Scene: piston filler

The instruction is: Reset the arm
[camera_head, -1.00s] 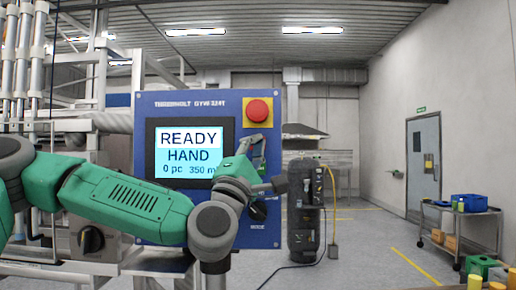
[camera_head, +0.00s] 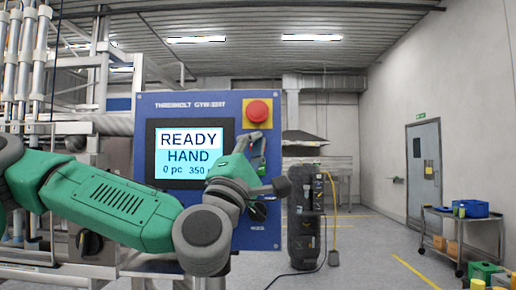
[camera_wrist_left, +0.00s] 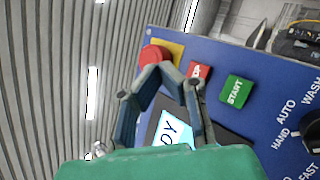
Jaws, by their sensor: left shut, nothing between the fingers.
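My left gripper (camera_head: 257,143) is in front of the right part of the blue control panel (camera_head: 190,104), just below the red emergency button (camera_head: 257,111). Its fingers are closed and empty. In the left wrist view the fingertips (camera_wrist_left: 160,74) come together over the lower part of the red button (camera_wrist_left: 153,57); I cannot tell if they touch it. The red stop button (camera_wrist_left: 199,71) and the green START button (camera_wrist_left: 236,91) show to the right of the fingers. The screen (camera_head: 190,152) reads READY, HAND, 0 pc; the wrist partly covers its lower right. My right gripper is out of view.
The filler's metal frame (camera_head: 103,70) stands at the left, behind my arm. A dark selector knob (camera_wrist_left: 312,136) is at the wrist view's right edge. A black tank-like unit (camera_head: 304,215) stands right of the panel. A cart (camera_head: 452,216) is farther right, with open floor between.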

